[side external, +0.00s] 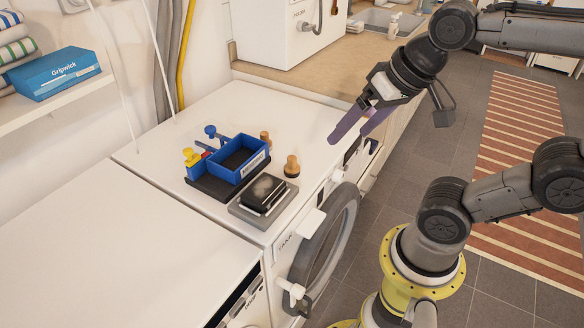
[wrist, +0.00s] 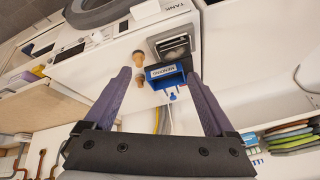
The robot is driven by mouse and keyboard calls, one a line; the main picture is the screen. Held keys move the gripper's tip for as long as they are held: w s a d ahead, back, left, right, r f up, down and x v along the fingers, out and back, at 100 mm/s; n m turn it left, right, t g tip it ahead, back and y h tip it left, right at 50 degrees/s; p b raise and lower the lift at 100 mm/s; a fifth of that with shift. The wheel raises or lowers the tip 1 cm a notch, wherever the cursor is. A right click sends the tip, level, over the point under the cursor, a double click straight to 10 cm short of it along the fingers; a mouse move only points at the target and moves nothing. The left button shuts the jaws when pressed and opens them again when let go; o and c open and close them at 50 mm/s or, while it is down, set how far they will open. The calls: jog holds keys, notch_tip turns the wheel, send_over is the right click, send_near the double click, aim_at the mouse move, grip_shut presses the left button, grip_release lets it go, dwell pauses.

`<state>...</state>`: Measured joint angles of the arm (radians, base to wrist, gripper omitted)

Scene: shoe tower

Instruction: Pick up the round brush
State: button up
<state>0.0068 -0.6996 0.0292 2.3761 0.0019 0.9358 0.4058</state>
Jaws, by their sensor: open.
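Two small round pieces with tan wooden tops stand on the white washing machine. The nearer one (side external: 292,166) looks larger, and the farther one (side external: 265,138) is partly behind the blue bin. They also show in the wrist view, as the front piece (wrist: 137,57) and the back piece (wrist: 139,80). Either may be the round brush; they are too small to be sure. My gripper (side external: 349,136) is open and empty, above and to the right of them, with purple fingers. In the wrist view the two pieces lie nearer the left finger (wrist: 159,73).
Left of the pieces is a blue bin (side external: 259,164) with yellow and blue knobbed items by it. A black block (side external: 263,192) sits on a grey tray (side external: 240,210). The machine top at the back is clear.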

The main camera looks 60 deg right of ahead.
jog(key=w+d+r+m+g, duration=0.1)
jog(key=w+r+m, duration=0.1)
jog(key=w+m, duration=0.25)
jog(key=m+g, duration=0.5)
jog(key=m, duration=0.2)
send_over(292, 157)
notch_tip(292, 157, down, 12)
jog(key=f, duration=0.7)
jog(key=shift+s+f, duration=0.1)
jog(key=shift+s, duration=0.15)
jog(key=shift+w+a+f, duration=0.1)
jog(key=shift+w+f, duration=0.05)
jog(key=shift+f, duration=3)
grip_shut()
jog(key=shift+r, duration=0.1)
